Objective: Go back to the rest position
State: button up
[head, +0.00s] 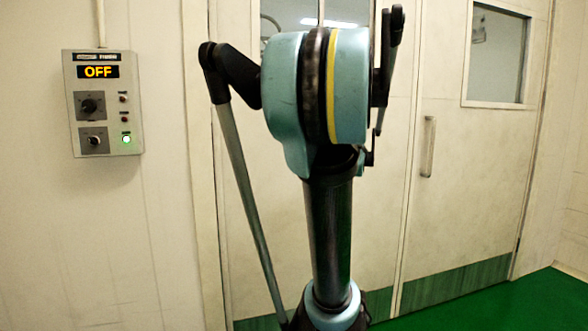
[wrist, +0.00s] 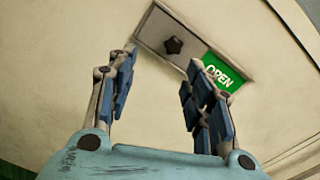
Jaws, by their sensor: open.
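My gripper (wrist: 162,62) shows in the wrist view with its two blue-padded fingers spread apart. Nothing is between them. Beyond the fingertips is a pale wall with a grey plate bearing a dark knob (wrist: 174,45) and a green "OPEN" sign (wrist: 222,74). The right finger overlaps the lower left edge of the sign. The fingers appear apart from the plate, but the exact gap is hard to tell. In the head view my arm stands upright and folded in the middle; I cannot make out the gripper there.
A grey control box (head: 104,136) with an orange "OFF" display (head: 98,72), knobs and a lit green button (head: 126,138) hangs on the left wall. Pale doors (head: 465,180) with a handle (head: 428,146) stand behind my arm. Green floor (head: 510,305) is clear at lower right.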

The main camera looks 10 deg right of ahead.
jog(key=s+a+f+n+g+y, duration=0.3)
jog(key=s+a+f+n+g, duration=0.5)
jog(key=s+a+f+n, duration=0.85)
jog(key=s+d+f+n+g+h, duration=0.3)
jog(key=s+f+n, duration=0.4)
jog(key=s+f, duration=0.2)
jog(key=s+d+f+n+g+h, duration=0.2)
jog(key=s+f+n, duration=0.4)
jog(key=s+f, duration=0.3)
jog(key=shift+s+d+f+n+g+h, duration=0.4)
jog(key=shift+d+f+g, duration=0.3)
jog(key=shift+g, duration=0.5)
jog(key=shift+w+a, duration=0.1)
jog(key=shift+w+f, duration=0.2)
jog(key=shift+w, duration=0.25)
